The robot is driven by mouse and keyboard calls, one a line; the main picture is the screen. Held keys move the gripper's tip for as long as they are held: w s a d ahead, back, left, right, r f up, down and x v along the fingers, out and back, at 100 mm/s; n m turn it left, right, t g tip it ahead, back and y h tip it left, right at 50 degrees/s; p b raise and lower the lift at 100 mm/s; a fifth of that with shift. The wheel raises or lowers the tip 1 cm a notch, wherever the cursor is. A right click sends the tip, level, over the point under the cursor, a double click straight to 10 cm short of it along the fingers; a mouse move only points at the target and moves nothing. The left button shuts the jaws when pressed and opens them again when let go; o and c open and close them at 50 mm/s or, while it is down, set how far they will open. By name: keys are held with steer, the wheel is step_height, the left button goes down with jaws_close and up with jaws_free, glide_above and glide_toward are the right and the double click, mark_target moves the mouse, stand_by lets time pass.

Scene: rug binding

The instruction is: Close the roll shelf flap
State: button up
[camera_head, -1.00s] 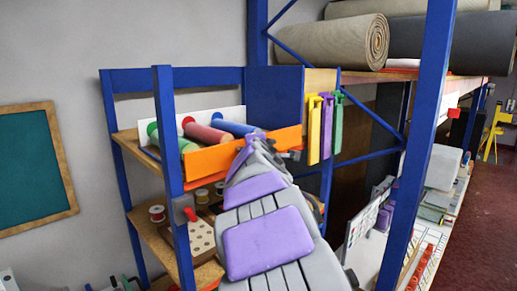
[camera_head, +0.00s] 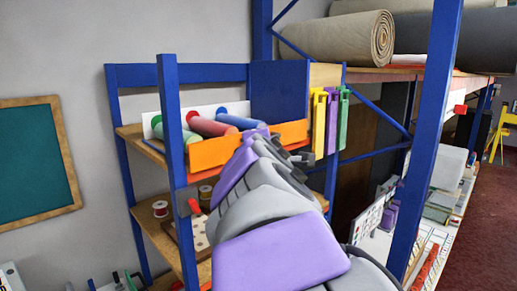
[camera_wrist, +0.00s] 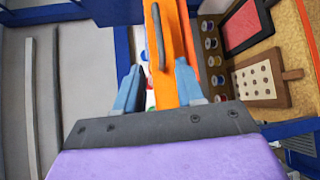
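The roll shelf flap is an orange board (camera_head: 208,154) along the front of the upper shelf, before the coloured rolls. My arm covers its middle in the head view. In the wrist view the orange flap (camera_wrist: 165,75) runs away from me, with a dark bar-like handle (camera_wrist: 157,38) on it. My gripper (camera_wrist: 157,68) is open, with one blue-grey finger on either side of the orange strip. The handle lies just beyond the fingertips, with no grip on it visible. Whether the fingers touch the flap cannot be told.
Green, red and blue rolls (camera_head: 212,126) lie behind the flap. A blue post (camera_head: 176,150) stands at the shelf's left front. Yellow, purple and green hanging pieces (camera_head: 329,122) are to its right. Spools and a holed wooden board (camera_wrist: 265,82) sit on the lower shelf.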

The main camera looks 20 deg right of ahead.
steer(key=shift+v, duration=1.65)
steer(key=shift+f, duration=0.1)
steer(key=s+d+f+m+g+y+b, duration=0.1)
steer(key=s+f+m+g+b, duration=0.25)
steer(key=f, duration=0.85)
steer(key=s+d+f+m+g+b, duration=0.1)
steer(key=s+f+m+g+b, duration=0.3)
steer(key=f, duration=0.7)
steer(key=s+d+f+m+g+y+b, duration=0.15)
steer(key=s+f+b, duration=0.4)
steer(key=f, duration=0.65)
steer(key=s+a+f+m+g+y+b, duration=0.2)
steer(key=s+a+f+m+g+b, duration=0.1)
steer(key=s+f, duration=0.8)
steer(key=s+a+f+m+g+y+b, duration=0.2)
steer(key=s+a+f+b, duration=0.5)
steer(key=s+f, duration=0.4)
step_height(320, 180, down, 4)
steer(key=m+g+b, duration=0.1)
steer(key=g, duration=0.1)
steer(key=shift+g+b, duration=0.4)
steer(key=shift+o, duration=0.4)
steer(key=shift+f, duration=0.15)
